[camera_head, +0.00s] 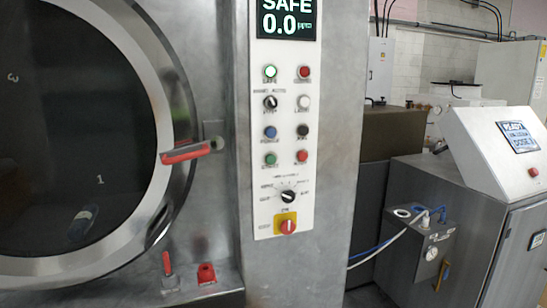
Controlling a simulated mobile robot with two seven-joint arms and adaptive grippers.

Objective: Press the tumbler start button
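A white control panel (287,216) stands upright on the steel front, right of the round door. Its lower green button (270,159) sits in the left column, with a red button (302,156) beside it. The small labels are too blurred to read surely, so I cannot tell which button is the tumbler start. Higher up are a lit green SAFE lamp (270,72), a red lamp or button (304,72), a blue button (270,132) and a black button (303,131). Neither of my grippers shows in the head view.
The washer's round dark door (60,120) has a red handle (186,152) sticking out near the panel. A display (286,20) above reads SAFE 0.0. A black selector (288,196) and red-yellow switch (286,224) sit lower. A steel cabinet (480,240) stands right.

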